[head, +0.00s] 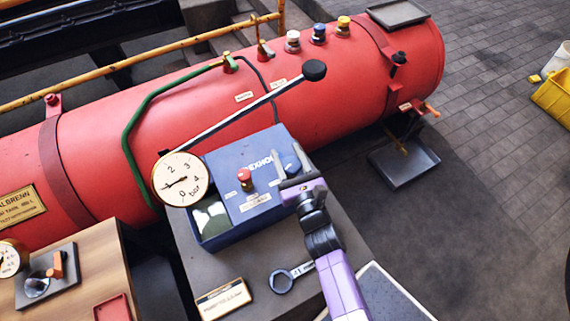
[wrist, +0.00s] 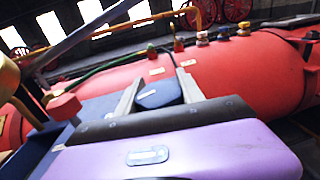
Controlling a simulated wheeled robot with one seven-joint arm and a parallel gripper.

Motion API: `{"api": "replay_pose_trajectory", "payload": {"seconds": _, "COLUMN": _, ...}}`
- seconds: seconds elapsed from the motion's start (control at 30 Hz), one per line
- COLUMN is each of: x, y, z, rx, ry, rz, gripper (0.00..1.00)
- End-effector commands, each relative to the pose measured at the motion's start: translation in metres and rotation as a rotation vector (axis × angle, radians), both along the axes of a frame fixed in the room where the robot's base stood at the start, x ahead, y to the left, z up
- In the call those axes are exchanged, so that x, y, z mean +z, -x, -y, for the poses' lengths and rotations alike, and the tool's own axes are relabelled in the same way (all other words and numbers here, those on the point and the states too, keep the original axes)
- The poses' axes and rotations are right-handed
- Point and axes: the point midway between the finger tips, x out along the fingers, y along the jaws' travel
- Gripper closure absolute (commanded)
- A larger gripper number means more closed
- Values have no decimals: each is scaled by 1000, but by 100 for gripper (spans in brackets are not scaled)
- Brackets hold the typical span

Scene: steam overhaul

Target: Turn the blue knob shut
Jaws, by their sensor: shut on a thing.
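A blue knob (head: 290,164) sits on the right part of the blue pump box (head: 232,218), partly hidden by my gripper (head: 288,160). In the wrist view the blue knob (wrist: 160,94) lies between the two grey fingers of my gripper (wrist: 158,82), one finger on each side. The fingers are shut on it. The knob's lower part and stem are hidden. A red knob (head: 245,180) stands on the same box to the left, and it also shows in the wrist view (wrist: 64,107).
A pressure gauge (head: 180,180) and a long black-knobbed lever (head: 315,70) stand close by. The red tank (head: 220,110) lies behind, with white, blue and yellow caps on top. A wrench (head: 290,278) lies in front, left of my arm.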

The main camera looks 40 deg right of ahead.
Motion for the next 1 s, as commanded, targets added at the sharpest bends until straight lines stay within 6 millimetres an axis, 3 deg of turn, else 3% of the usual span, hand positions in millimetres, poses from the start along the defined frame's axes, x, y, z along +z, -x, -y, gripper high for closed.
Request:
{"api": "replay_pose_trajectory", "payload": {"seconds": 0.03, "x": -9, "y": 1, "z": 2, "rx": -40, "ry": -5, "rz": 3, "gripper": 96}}
{"api": "replay_pose_trajectory", "payload": {"seconds": 0.5, "x": -5, "y": 5, "z": 8, "rx": -279, "ry": -4, "rz": 2, "gripper": 96}}
{"api": "replay_pose_trajectory", "payload": {"seconds": 1.0, "x": 0, "y": 6, "z": 9, "rx": -355, "ry": 1, "rz": -1, "gripper": 96}}
